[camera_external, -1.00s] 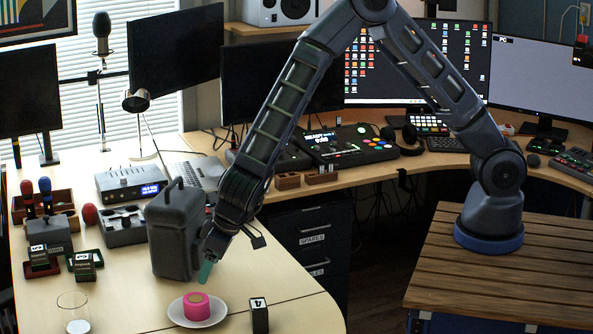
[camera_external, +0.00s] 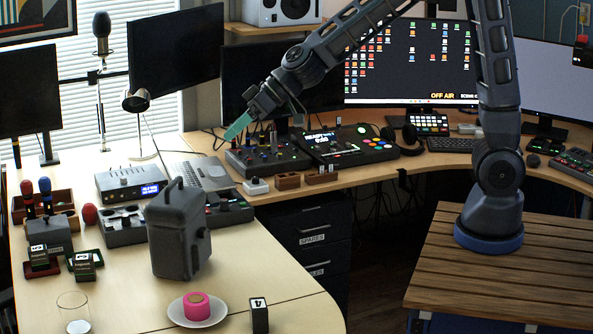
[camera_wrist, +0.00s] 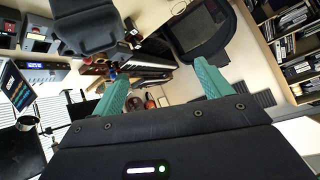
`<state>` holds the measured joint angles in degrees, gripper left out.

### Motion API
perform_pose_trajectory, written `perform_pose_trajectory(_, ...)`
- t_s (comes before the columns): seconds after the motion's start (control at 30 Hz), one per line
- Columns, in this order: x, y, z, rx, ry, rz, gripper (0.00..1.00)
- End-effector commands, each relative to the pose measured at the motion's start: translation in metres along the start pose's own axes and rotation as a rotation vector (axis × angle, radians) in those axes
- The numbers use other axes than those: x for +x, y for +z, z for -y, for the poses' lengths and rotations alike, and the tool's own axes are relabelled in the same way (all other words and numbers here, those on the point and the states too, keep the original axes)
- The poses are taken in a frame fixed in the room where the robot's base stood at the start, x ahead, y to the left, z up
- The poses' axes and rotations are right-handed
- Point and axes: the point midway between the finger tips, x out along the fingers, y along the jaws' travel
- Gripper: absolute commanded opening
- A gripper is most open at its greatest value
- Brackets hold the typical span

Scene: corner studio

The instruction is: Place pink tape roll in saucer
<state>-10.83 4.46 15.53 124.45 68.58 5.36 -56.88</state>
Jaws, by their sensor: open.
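The pink tape roll (camera_external: 197,305) lies flat in the white saucer (camera_external: 216,318) near the front of the light wood desk. My gripper (camera_external: 236,128) is raised well above and behind the desk's grey case, far from the roll. Its teal fingers also show in the wrist view (camera_wrist: 160,88), spread apart with nothing between them. The roll and saucer are not seen in the wrist view.
A tall grey case (camera_external: 180,240) stands behind the saucer. A small black box marked 4 (camera_external: 259,315) stands to its right, and a glass (camera_external: 74,312) to its left. Mixers (camera_external: 268,152) and monitors line the back desk.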

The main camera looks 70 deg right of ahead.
Motion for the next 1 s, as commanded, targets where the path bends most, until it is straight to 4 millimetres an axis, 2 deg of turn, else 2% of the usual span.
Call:
perform_pose_trajectory(0.03,-0.020,-0.002,-0.004,-0.006,-0.006,-0.004,0.77)
perform_pose_trajectory(0.23,-0.087,0.010,-0.018,-0.022,-0.027,0.028,0.77)
perform_pose_trajectory(0.47,-0.162,0.043,-0.040,-0.021,-0.002,0.101,0.77)
perform_pose_trajectory(0.77,-0.255,0.108,-0.076,0.022,0.110,0.224,0.77)
perform_pose_trajectory(1.0,-0.325,0.171,-0.109,0.096,0.259,0.319,0.77)
